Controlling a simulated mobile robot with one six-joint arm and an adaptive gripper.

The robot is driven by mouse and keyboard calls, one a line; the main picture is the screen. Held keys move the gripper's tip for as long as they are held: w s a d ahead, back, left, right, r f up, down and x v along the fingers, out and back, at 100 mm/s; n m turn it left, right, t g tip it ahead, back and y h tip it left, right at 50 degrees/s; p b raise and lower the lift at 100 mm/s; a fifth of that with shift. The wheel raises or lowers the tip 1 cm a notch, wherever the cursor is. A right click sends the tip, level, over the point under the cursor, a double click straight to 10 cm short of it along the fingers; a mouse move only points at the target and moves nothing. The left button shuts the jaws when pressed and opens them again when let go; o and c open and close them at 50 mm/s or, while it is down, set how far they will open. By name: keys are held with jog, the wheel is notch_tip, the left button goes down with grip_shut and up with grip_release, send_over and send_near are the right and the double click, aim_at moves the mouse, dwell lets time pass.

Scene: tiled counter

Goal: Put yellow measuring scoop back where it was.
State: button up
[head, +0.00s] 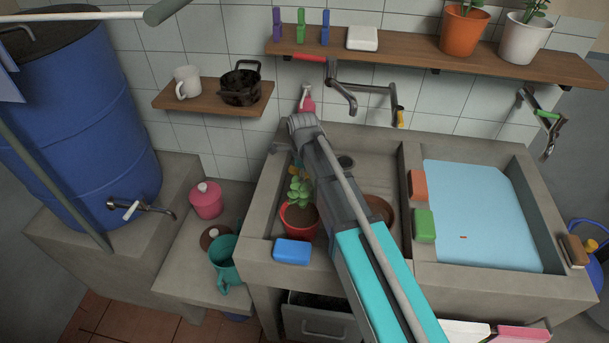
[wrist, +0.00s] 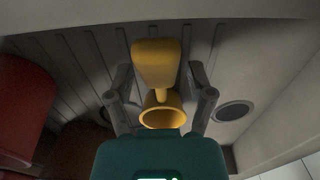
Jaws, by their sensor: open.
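The yellow measuring scoop (wrist: 155,64) is in the middle of the wrist view, with its round open cup towards me and its wide part beyond. It appears to rest on the grooved floor of the left sink basin (wrist: 85,50). My gripper (wrist: 159,82) is open, with one dark finger on each side of the scoop. I cannot tell whether either finger touches it. In the head view my arm reaches into the left basin and hides most of that spot.
A red pot with a plant (head: 299,218) stands close to my arm in the left basin. A drain (wrist: 235,111) lies right of the fingers. A blue sponge (head: 292,251) sits on the front rim. The right basin holds water (head: 478,210). A shelf (head: 430,55) runs above.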

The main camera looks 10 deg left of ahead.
jog(key=shift+r, duration=0.1)
notch_tip(320, 180, up, 12)
jog(key=p, duration=1.2)
dwell(0.3)
jog(key=shift+a, duration=0.15)
dwell(0.6)
